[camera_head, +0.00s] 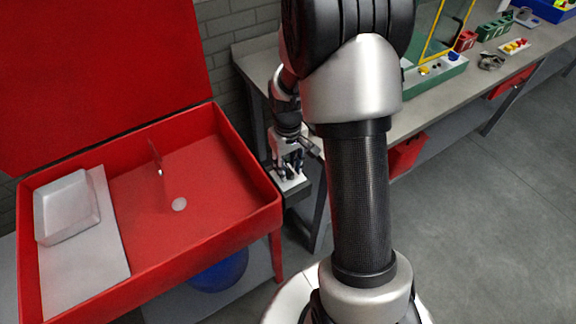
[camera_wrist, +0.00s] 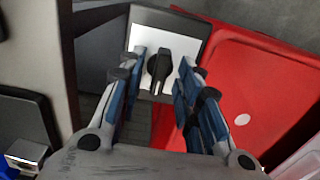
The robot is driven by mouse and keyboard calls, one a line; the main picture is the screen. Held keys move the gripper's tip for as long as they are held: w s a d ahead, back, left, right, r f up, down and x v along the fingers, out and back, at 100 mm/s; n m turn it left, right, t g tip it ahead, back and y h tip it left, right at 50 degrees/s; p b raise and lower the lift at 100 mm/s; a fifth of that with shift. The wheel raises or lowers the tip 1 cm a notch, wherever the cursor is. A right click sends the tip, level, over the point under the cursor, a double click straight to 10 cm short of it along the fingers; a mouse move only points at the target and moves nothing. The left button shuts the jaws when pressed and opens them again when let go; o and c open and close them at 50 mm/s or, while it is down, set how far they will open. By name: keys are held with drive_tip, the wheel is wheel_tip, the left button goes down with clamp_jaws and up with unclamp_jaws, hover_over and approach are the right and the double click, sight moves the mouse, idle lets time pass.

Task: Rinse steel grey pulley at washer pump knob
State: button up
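The washer pump knob (camera_wrist: 158,68) is a black knob on a white panel (camera_wrist: 183,45), clear in the wrist view. My gripper (camera_wrist: 162,62) is open, with one blue-padded finger on each side of the knob. I cannot tell whether the fingers touch it. In the head view my gripper (camera_head: 288,162) points down over the white panel (camera_head: 291,185) at the right edge of the red washer (camera_head: 230,145). A spout (camera_head: 156,158) and a pale round drain (camera_head: 180,204) show in the basin. I cannot make out a steel grey pulley in the basin or gripper.
A grey tray (camera_head: 67,207) sits on a light board (camera_head: 85,265) at the washer's left. A workbench (camera_head: 425,112) runs to the right with several small parts, including a grey metal piece (camera_head: 491,62). A blue bucket (camera_head: 219,272) stands below the washer. The floor at right is clear.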

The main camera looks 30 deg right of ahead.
drive_tip(key=shift+c, duration=0.4)
clamp_jaws()
drive_tip(key=shift+m+p, duration=0.7)
drive_tip(key=shift+m, duration=1)
drive_tip(key=shift+o, duration=0.4)
unclamp_jaws()
